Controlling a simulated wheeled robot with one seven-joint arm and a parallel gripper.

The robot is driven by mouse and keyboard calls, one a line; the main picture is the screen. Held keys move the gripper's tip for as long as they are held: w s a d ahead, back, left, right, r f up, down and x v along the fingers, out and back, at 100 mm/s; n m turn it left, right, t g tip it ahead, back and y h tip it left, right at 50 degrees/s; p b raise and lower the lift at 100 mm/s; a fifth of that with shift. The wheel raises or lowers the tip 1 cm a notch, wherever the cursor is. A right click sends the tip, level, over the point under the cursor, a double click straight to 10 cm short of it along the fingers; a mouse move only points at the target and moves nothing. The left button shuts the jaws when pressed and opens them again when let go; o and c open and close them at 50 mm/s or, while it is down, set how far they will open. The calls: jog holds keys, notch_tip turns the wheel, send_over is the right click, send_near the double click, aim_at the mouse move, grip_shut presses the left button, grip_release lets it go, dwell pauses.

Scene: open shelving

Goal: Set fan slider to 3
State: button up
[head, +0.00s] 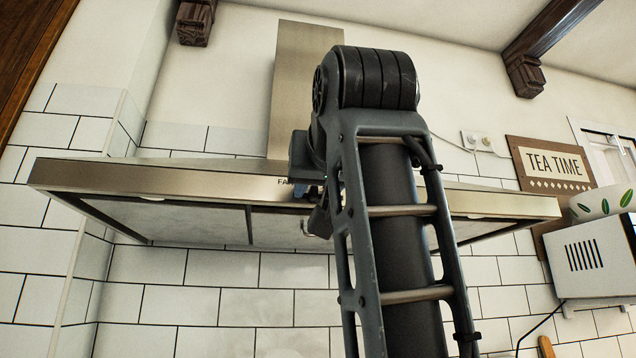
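A stainless steel range hood (160,180) spans the wall in the head view, with its flue (291,85) rising above. The start of a label, "FA" (283,182), shows on its front strip beside my arm. The fan slider itself cannot be made out; my arm covers the middle of the strip. My gripper (320,222) is partly visible at the hood's front edge, just left of my arm and mostly hidden behind it. I cannot tell whether its fingers are open or shut, or whether they touch the hood.
White tiles (225,305) cover the wall below the hood. At right are a "TEA TIME" sign (550,165), a white appliance with a vent (592,258) and a leaf-patterned item (603,203) on top. A cable and outlet (478,141) are on the wall right of the flue.

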grip_shut()
dwell(0.3)
dwell(1.1)
